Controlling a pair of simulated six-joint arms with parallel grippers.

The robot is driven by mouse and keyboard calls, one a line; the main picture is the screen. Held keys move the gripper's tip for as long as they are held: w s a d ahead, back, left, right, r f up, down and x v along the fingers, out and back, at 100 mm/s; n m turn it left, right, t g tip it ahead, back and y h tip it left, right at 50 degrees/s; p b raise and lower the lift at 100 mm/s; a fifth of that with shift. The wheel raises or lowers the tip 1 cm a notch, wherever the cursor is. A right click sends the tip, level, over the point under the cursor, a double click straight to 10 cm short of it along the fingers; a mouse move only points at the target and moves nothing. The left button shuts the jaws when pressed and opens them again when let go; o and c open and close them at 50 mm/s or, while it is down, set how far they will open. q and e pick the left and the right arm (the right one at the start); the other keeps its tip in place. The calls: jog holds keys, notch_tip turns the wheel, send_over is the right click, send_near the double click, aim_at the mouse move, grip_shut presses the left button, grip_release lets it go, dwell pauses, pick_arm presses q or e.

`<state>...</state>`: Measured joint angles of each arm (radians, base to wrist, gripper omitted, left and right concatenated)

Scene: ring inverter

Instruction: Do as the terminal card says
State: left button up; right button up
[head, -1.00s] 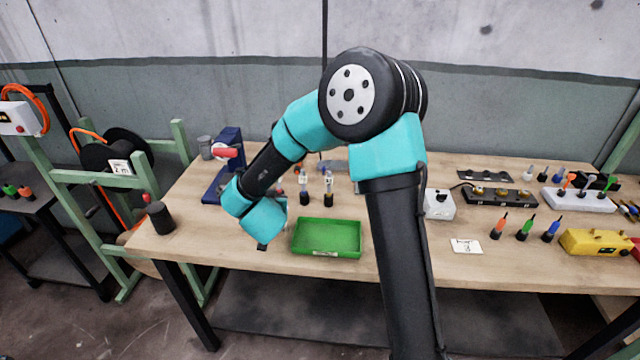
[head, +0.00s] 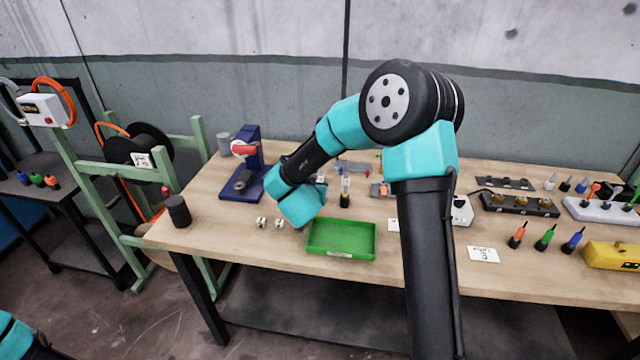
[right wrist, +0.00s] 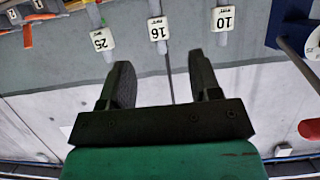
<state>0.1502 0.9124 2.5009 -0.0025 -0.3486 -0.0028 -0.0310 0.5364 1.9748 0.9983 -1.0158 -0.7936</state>
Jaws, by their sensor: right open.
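A white card (head: 484,254) with small print and a large 3 lies on the bench's front right; its smaller text is unreadable. My right gripper (right wrist: 158,68) is open and empty in the right wrist view; in the head view my teal wrist hides it, left of the green tray (head: 312,251). Grey pieces with white tags reading 25 (right wrist: 102,39), 16 (right wrist: 157,28) and 10 (right wrist: 224,18) show beyond its fingers. A blue press (head: 250,150) with a red handle (head: 243,149) stands at the back left. My left gripper is out of view.
A black cylinder (head: 179,210) stands at the left edge. Orange, green and blue drivers (head: 547,238), a yellow box (head: 615,255) and a black block (head: 519,205) occupy the right. The front left bench is fairly clear.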

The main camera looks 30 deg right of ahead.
aim_at(319, 180)
jog(key=x, duration=0.6)
jog(key=shift+w+d+f, duration=0.2)
jog(key=shift+x, duration=2.55)
jog(key=shift+s+f, duration=0.1)
jog(key=shift+f, duration=0.1)
jog(key=shift+c, duration=0.3)
jog(key=c, duration=1)
jog(key=shift+r, duration=0.15)
